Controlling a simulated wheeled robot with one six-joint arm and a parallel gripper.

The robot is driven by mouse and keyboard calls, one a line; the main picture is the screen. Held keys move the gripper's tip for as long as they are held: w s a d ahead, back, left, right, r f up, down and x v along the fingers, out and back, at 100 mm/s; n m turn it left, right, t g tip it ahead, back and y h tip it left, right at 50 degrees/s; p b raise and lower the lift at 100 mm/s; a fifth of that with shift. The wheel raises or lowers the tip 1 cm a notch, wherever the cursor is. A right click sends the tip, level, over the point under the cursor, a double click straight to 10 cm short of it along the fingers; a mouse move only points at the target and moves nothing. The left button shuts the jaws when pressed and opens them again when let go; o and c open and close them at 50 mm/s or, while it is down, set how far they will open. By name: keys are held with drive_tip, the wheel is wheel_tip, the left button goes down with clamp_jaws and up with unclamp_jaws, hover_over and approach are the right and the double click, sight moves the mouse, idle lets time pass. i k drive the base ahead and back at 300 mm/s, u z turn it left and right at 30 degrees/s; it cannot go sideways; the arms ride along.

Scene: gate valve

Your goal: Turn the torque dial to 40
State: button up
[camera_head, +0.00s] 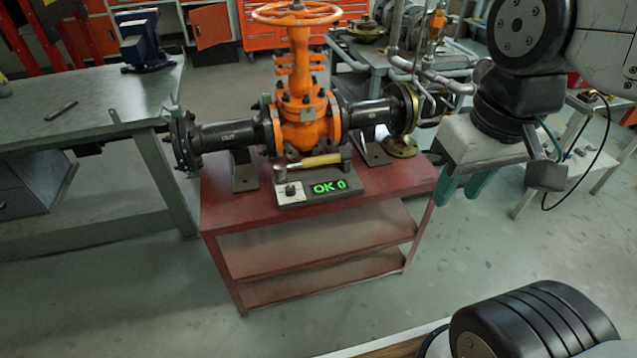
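The torque dial (291,190) is a small dark knob on a pale panel at the left of a grey control box. The box sits at the front of the red bench (384,189), before the orange gate valve (303,118). My gripper (462,190), with green fingers pointing down, hangs to the right of the bench, well apart from the dial.
A yellow-handled hammer (314,161) lies just behind the dial and display. Black flanged pipes extend from both sides of the valve. A grey workbench (88,100) with a blue vise (143,45) stands left. Piping on a cart (440,75) stands behind right. Floor in front is clear.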

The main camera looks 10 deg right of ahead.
sight(289, 190)
drive_tip(key=k, duration=0.6)
drive_tip(key=u, duration=0.7)
drive_tip(key=i, duration=1.15)
drive_tip(key=z, duration=0.65)
